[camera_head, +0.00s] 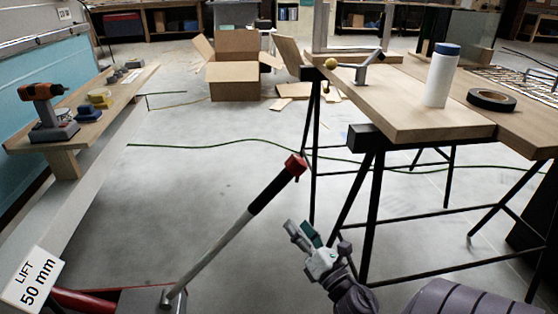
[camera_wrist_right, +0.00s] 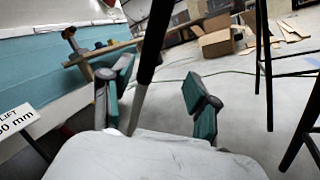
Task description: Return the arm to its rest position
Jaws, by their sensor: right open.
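My right gripper (camera_head: 301,234) is low in the middle of the head view, above the grey floor. Its teal-padded fingers are apart and nothing is between them in the head view. In the right wrist view the gripper (camera_wrist_right: 158,75) also shows open. A lever (camera_head: 236,228) with a black grip and red tip stands tilted to the left of the gripper, apart from it in the head view. In the right wrist view the lever (camera_wrist_right: 148,60) appears beyond the gap between the fingers. My left gripper is not in view.
A trestle table (camera_head: 420,122) with a white bottle (camera_head: 441,80) and black tape roll (camera_head: 491,100) stands right of the gripper, its black legs close by. A shelf with an orange drill (camera_head: 42,92) is at left. A cardboard box (camera_head: 234,80) stands behind.

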